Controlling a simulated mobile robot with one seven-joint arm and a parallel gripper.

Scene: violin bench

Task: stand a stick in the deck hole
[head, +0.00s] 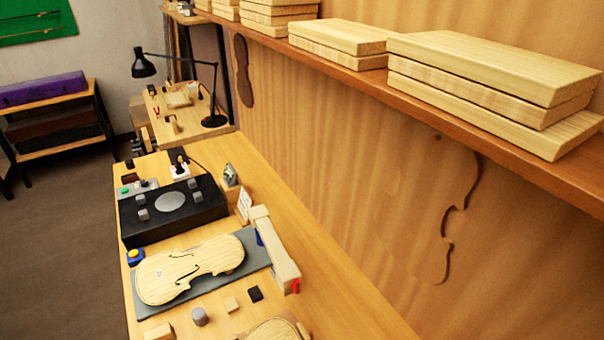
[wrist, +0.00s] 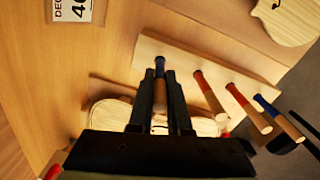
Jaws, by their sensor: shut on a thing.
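My gripper (wrist: 161,82) shows in the wrist view, its two dark fingers shut on a stick (wrist: 160,97). The stick is bare wood with a blue far end. That end overlaps the near part of a pale wooden board (wrist: 190,64); I cannot tell whether it touches the board or sits above it. Several other sticks stand in the board, two with red bands (wrist: 206,92) (wrist: 245,106) and one with a blue band (wrist: 275,115). No empty hole shows clearly. Neither my gripper nor the held stick shows in the head view.
A printed card (wrist: 74,10) lies at upper left of the wrist view. A violin-shaped plate (wrist: 283,18) is at upper right. In the head view, another plate (head: 190,270) lies on a grey mat, with a black box (head: 172,212) behind. A shelf (head: 350,72) overhangs the right.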

